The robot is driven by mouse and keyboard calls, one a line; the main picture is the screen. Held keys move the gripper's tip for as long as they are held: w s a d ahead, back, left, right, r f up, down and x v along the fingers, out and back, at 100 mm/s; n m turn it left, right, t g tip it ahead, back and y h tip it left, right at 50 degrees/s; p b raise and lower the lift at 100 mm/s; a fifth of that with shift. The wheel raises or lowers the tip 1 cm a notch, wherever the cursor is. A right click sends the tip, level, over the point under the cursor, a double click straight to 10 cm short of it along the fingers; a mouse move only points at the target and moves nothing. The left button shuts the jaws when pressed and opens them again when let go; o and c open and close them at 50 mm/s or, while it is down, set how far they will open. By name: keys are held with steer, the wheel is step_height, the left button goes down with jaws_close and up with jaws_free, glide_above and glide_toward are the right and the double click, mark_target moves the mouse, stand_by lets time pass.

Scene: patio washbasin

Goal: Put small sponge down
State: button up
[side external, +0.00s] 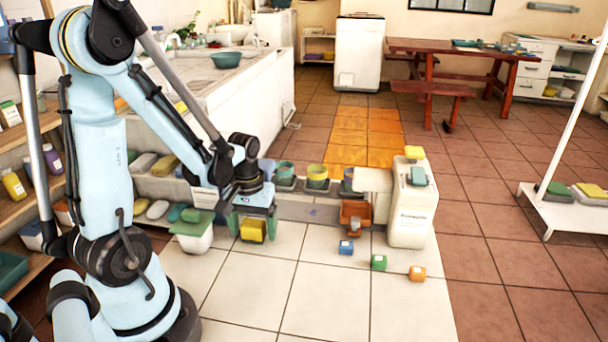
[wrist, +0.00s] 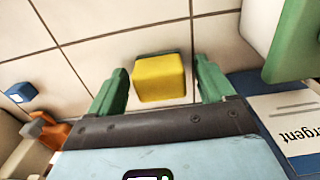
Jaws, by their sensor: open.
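A small yellow sponge (side external: 253,230) is low at the white floor tiles, below my gripper (side external: 253,222). In the wrist view, the yellow sponge (wrist: 160,78) sits between the two green fingers of my gripper (wrist: 162,78), with a visible gap on each side. A thin dark blue-green edge shows along its far side. My gripper is open and points down. I cannot tell for sure whether the sponge's underside touches the floor.
A white bin with a green lid (side external: 194,231) stands just left of my gripper. A white container (side external: 410,215) topped with small sponges stands to the right. Front tiles are clear.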

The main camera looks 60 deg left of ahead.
step_height(320, 180, up, 12)
steer(key=w+d+r+m+t, duration=0.1)
steer(key=w+d+m+t, duration=0.2)
steer(key=d+m+t, duration=0.4)
steer(key=d+m, duration=0.2)
steer(key=d, duration=0.3)
steer(key=shift+w+d+r, duration=0.15)
steer(key=shift+w+d, duration=0.15)
steer(key=shift+w, duration=0.1)
stand_by(1.0)
steer(key=n+g, duration=0.7)
steer(key=n, duration=0.2)
glide_toward(254, 222)
steer(key=shift+s+a+f, duration=0.1)
steer(key=shift+f, duration=5.35)
